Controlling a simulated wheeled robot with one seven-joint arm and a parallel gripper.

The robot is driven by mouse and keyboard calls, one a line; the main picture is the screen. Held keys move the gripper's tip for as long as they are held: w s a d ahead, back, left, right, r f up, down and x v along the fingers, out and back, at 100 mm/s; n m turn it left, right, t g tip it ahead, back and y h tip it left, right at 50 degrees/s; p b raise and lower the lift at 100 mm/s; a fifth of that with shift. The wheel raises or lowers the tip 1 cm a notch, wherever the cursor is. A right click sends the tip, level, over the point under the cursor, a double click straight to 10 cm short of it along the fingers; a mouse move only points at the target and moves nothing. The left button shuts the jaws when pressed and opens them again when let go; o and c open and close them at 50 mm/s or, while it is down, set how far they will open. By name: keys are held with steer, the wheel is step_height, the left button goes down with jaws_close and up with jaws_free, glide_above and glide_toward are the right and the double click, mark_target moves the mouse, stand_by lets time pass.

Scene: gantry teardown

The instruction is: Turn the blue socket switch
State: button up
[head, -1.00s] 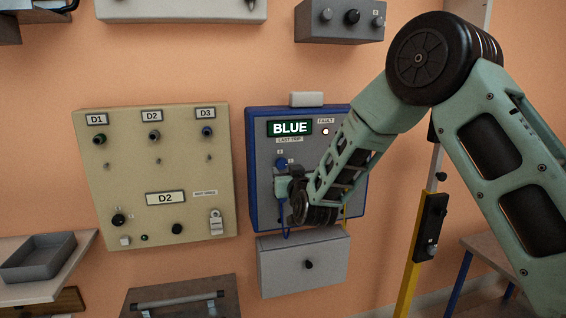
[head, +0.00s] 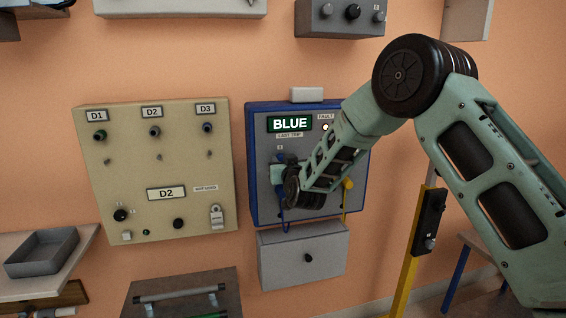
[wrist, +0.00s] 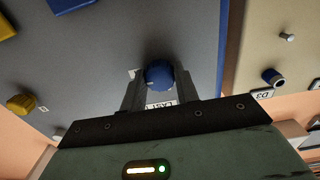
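The blue socket switch is a round blue knob (wrist: 160,75) on the grey face of the blue-edged panel (head: 250,170). In the wrist view it sits between the tips of my gripper's two fingers (wrist: 160,84), one on each side. The fingers stand apart by about the knob's width. I cannot tell whether they press on it. In the head view my gripper (head: 280,174) is at the panel's left part and hides most of the knob. The panel's display (head: 290,124) reads BLUE, with a small FAULT lamp (head: 325,127) at its right.
A yellow knob (head: 348,184) is at the panel's right, also in the wrist view (wrist: 20,104). A beige panel (head: 190,130) with several knobs is close at the left. A grey box (head: 325,262) sits below.

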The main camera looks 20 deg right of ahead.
steer(key=shift+n+b, duration=0.4)
steer(key=n+b, duration=0.2)
steer(key=n, duration=0.1)
steer(key=shift+a+f, duration=0.1)
steer(key=n+b, duration=0.2)
steer(key=n, duration=0.2)
steer(key=shift+n, duration=0.3)
steer(key=n+b, duration=0.1)
steer(key=n, duration=0.8)
steer(key=shift+n, duration=0.4)
steer(key=o, duration=1)
